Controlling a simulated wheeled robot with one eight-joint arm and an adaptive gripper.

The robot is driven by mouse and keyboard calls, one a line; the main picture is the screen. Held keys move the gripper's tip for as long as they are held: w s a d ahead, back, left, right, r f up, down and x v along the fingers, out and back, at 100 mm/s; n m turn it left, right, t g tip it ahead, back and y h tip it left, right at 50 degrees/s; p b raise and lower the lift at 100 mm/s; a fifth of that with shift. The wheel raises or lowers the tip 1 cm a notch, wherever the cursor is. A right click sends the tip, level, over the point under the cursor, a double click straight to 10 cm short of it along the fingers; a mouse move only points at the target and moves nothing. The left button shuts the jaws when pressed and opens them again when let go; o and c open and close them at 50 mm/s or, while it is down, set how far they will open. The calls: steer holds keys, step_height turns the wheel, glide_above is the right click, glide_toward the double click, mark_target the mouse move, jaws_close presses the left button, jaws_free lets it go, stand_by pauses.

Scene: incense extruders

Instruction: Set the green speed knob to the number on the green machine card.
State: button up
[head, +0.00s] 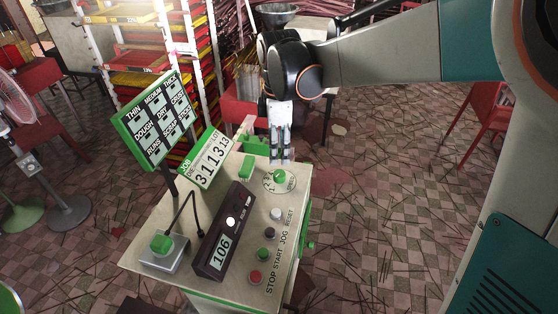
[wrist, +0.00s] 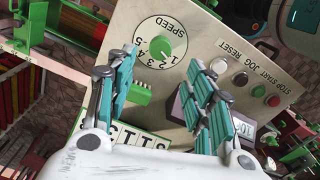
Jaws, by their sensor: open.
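The green speed knob (head: 280,177) sits on a round white dial at the far right of the machine's cream top. In the wrist view the knob (wrist: 160,48) shows with the word SPEED and numbers 1 to 5 on its left side; I cannot tell its pointer setting clearly. My gripper (head: 281,161) points down just above and behind the knob. In the wrist view my gripper (wrist: 174,66) is open and empty, its fingers apart on both sides of the knob's lower edge, not visibly touching it. A green-edged job card (head: 206,160) stands behind, its large digits reading about 311313.
A display box (head: 222,252) reading 106 stands on the panel. Buttons run along the right, with a red stop button (head: 255,277) nearest. A green block (head: 247,167) is left of the knob. A green-framed sign (head: 155,118) and a green-topped pedal-like box (head: 162,246) stand left.

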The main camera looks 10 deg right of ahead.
steer(key=shift+r, duration=1.6)
steer(key=s+d+f+m+t+b, duration=0.3)
steer(key=s+d+m, duration=0.3)
steer(key=s+m, duration=0.2)
steer(key=s+d+f+m+t+b, duration=0.4)
steer(key=s+m, duration=0.4)
steer(key=s, duration=0.3)
steer(key=shift+s+d+f+m, duration=0.25)
steer(key=shift+d+m, duration=0.15)
steer(key=shift+d, duration=0.5)
steer(key=shift+c, duration=0.3)
